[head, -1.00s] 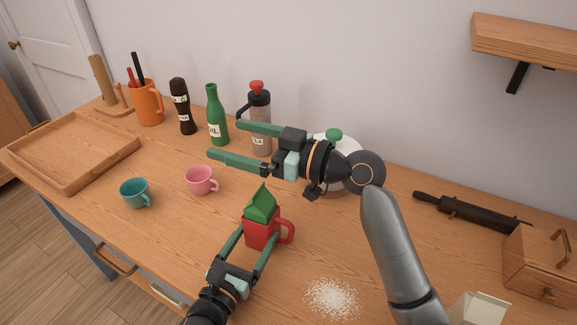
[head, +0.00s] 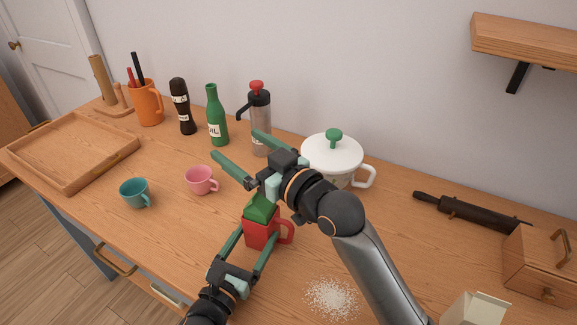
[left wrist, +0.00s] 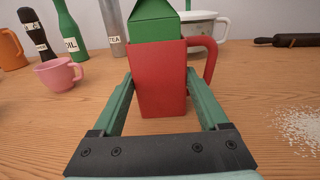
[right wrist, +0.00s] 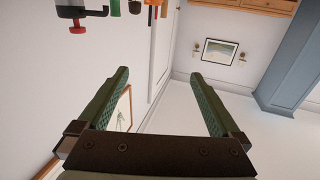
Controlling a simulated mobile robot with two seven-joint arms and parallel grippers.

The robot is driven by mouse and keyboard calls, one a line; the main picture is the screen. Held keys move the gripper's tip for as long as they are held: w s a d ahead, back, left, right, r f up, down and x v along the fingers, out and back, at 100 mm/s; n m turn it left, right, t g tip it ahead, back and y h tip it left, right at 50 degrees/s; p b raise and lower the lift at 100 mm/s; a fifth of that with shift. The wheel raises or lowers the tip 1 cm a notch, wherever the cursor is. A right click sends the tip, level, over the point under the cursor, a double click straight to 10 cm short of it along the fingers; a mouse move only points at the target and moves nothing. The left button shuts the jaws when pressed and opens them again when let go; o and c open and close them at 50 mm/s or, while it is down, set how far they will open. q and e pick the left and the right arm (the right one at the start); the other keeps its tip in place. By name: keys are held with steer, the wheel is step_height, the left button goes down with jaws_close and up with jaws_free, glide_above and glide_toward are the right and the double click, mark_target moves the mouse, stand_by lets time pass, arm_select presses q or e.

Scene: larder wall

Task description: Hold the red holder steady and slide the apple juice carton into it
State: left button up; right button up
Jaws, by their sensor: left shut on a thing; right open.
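The red holder (head: 262,235), a mug-like box with a handle at its right, stands upright on the worktop. A green gable-topped carton (head: 262,208) sits inside it with its top showing above the rim; no label shows. Both also appear in the left wrist view, the holder (left wrist: 160,85) and the carton (left wrist: 153,28). My left gripper (head: 258,238) is shut on the red holder, one finger at each side. My right gripper (head: 237,144) is open and empty, above and behind the carton, its fingers pointing left; it partly hides the carton's top in the head view.
A white lidded pot (head: 332,153) stands behind my right arm. A pink cup (head: 201,180), teal cup (head: 134,192), green bottle (head: 216,117) and tea flask (head: 260,110) stand to the left and back. Spilled white grains (head: 331,298) and a cream carton (head: 476,309) are at right.

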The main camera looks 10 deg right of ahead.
steer(key=f, duration=0.5)
steer(key=shift+s+d, duration=0.2)
steer(key=v, duration=1.2)
step_height(320, 180, up, 10)
steer(key=s+a+n+t+y, duration=0.1)
steer(key=s+n+t+y, duration=0.1)
steer(key=n, duration=1)
steer(key=shift+s+a+r+y, duration=0.2)
steer(key=shift+s+r+y, duration=0.1)
steer(key=shift+y, duration=0.5)
arm_select(q)
steer(key=o, duration=1.3)
arm_select(e)
steer(key=shift+f, duration=0.1)
